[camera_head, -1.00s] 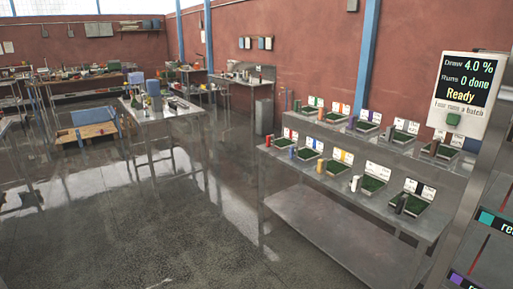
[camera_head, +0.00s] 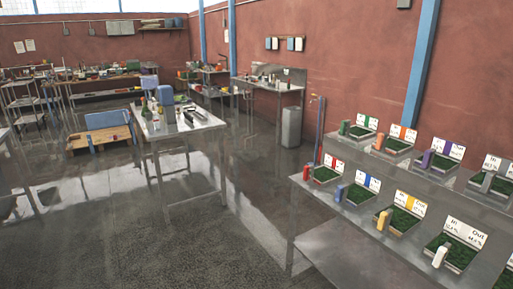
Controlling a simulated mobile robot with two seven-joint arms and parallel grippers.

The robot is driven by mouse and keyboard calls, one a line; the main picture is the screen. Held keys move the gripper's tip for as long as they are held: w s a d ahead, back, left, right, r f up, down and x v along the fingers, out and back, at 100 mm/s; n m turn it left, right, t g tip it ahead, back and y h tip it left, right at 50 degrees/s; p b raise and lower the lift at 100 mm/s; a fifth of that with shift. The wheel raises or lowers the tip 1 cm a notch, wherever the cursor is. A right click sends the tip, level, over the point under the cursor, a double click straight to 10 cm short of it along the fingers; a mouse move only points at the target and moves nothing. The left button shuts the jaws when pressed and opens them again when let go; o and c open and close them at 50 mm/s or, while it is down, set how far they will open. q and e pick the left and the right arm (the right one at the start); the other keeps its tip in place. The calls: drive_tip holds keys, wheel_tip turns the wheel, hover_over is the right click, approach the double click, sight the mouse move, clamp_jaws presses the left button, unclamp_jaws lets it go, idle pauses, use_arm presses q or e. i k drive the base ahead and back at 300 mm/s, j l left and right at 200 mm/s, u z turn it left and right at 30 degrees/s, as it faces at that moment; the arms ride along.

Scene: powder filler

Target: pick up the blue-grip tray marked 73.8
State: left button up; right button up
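The tray with the blue grip (camera_head: 339,193) stands in the front row of the stepped metal bench at right. Its green-filled pan (camera_head: 358,194) lies to the right of the grip, with a white and blue card behind it. The card's figures are too small to read, so I cannot confirm the 73.8 mark. Neither of my grippers is in view.
Beside it stand a red-grip tray (camera_head: 325,174) and a yellow-grip tray (camera_head: 404,220); a white-grip tray (camera_head: 458,253) is nearer. Green, orange, purple and grey grips line the upper step. A cluttered table (camera_head: 205,121) stands left. Open floor (camera_head: 200,250) lies in front.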

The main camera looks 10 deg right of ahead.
sight(357, 195)
drive_tip(key=i+j, duration=0.1)
drive_tip(key=i, duration=3.3)
drive_tip(key=i+z, duration=0.15)
drive_tip(key=z, duration=0.35)
drive_tip(key=i+z, duration=0.15)
drive_tip(key=z, duration=0.35)
drive_tip(key=i+j+z, duration=0.1)
drive_tip(key=z, duration=0.35)
